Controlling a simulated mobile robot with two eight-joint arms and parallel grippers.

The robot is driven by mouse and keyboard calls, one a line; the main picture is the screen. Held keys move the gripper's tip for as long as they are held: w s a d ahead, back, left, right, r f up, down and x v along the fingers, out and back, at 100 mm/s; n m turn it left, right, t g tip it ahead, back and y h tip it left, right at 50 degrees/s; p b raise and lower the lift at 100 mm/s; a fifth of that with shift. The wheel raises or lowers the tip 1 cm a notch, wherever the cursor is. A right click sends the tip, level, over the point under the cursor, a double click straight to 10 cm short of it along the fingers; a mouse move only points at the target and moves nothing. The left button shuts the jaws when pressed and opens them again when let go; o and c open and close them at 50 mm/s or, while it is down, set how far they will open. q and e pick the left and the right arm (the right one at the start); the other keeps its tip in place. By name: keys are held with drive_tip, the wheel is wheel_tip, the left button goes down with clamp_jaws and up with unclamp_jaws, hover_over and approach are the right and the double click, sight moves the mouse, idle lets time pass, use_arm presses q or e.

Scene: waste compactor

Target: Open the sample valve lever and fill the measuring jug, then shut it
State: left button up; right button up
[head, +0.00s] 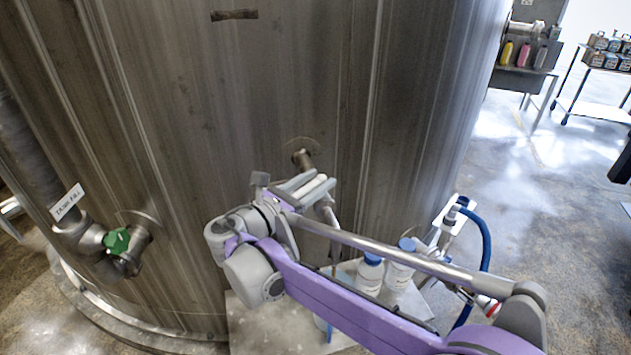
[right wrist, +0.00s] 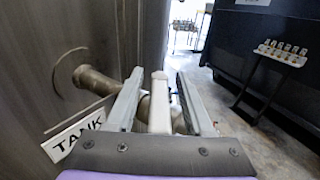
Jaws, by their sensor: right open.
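My right gripper (head: 306,186) is open in front of the tank wall, at the sample valve on the short pipe stub (head: 303,159). In the right wrist view its two fingers (right wrist: 160,92) stand on either side of a pale upright bar, which looks like the valve lever (right wrist: 158,103). There are gaps on both sides, so the fingers do not close on it. The valve body behind is mostly hidden. The pipe stub (right wrist: 90,82) shows left of the fingers. I cannot make out the measuring jug; my right arm hides much of the area below. My left gripper is not in view.
A green-handled valve (head: 117,241) on a labelled pipe is at the left. Two blue-capped bottles (head: 370,274) (head: 399,267) stand on a low metal surface (head: 262,325) behind my arm. A blue hose (head: 485,245) hangs at the right. Open floor lies further right.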

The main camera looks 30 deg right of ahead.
clamp_jaws()
idle(1.3)
